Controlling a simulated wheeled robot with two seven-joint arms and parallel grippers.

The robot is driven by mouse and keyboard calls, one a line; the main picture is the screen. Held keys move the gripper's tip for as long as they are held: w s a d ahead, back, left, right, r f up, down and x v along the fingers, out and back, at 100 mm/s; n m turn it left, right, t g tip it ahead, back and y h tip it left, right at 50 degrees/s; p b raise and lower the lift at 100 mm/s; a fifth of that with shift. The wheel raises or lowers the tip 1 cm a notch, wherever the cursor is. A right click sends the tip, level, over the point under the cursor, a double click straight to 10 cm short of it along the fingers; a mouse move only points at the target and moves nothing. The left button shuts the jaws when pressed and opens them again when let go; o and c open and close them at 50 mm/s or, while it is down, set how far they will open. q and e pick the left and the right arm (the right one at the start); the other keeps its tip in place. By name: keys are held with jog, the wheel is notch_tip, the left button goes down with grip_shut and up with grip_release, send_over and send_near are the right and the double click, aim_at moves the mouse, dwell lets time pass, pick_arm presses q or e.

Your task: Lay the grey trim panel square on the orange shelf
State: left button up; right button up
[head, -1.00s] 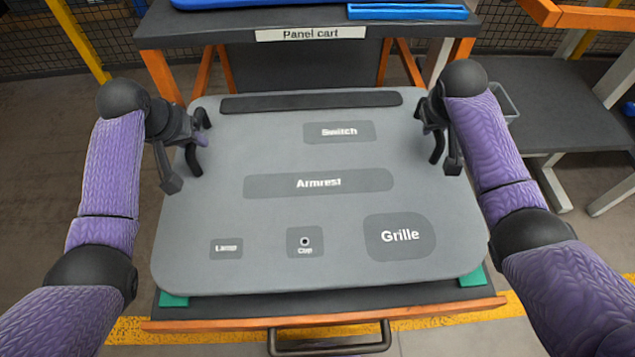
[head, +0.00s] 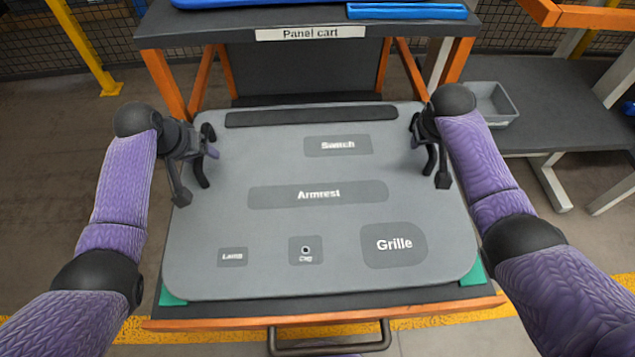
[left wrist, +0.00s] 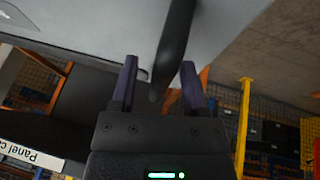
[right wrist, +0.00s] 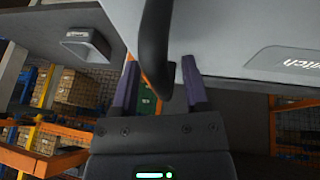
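The grey trim panel (head: 215,215) lies flat over the orange-edged shelf (head: 325,313), its front edge roughly parallel to the shelf's front. Green corner pieces (head: 472,274) show at its front left and right corners. Whether it touches the shelf everywhere is hidden. My left gripper (head: 210,152) is at the panel's left side; in the left wrist view its fingers (left wrist: 157,75) stand apart around a dark handle (left wrist: 176,40). My right gripper (head: 425,150) is at the right side; its fingers (right wrist: 160,75) also stand apart around a dark handle (right wrist: 153,40), with gaps.
The panel cart (head: 200,36) stands behind the shelf, with blue pieces (head: 405,11) on top. A dark side table (head: 565,105) with a grey bin (head: 492,104) is at the right. A black bar handle (head: 330,346) sticks out at the front of the shelf.

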dwell(0.4)
pick_arm(q)
jog(key=v, duration=1.2)
pick_arm(e)
jog(key=v, duration=1.2)
